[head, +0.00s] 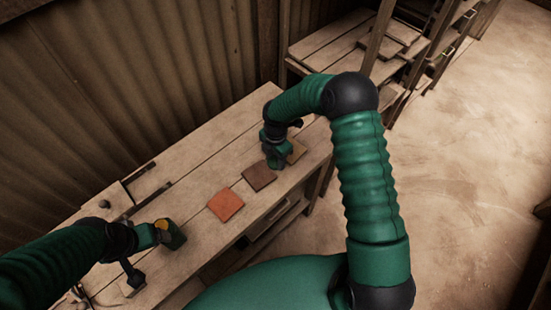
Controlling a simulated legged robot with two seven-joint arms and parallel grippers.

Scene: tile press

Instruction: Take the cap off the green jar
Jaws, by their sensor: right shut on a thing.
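A dark green jar (176,240) with a yellow-orange top (162,225) shows at the left part of the bench. My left gripper (154,235) is right beside it, at the jar's left side. Whether its fingers are apart or closed on the jar is too small to tell. My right gripper (277,158) points down at the bench's far end, beside a tan tile (297,151). It is shut and appears to hold this tile at its edge; the fingertips are mostly hidden.
An orange tile (226,204) and a dark brown tile (259,177) lie in a row on the wooden bench (200,160). A small dark-handled thing (133,276) stands near the front left. Shelves (330,40) stand beyond the bench. The bench's middle back is clear.

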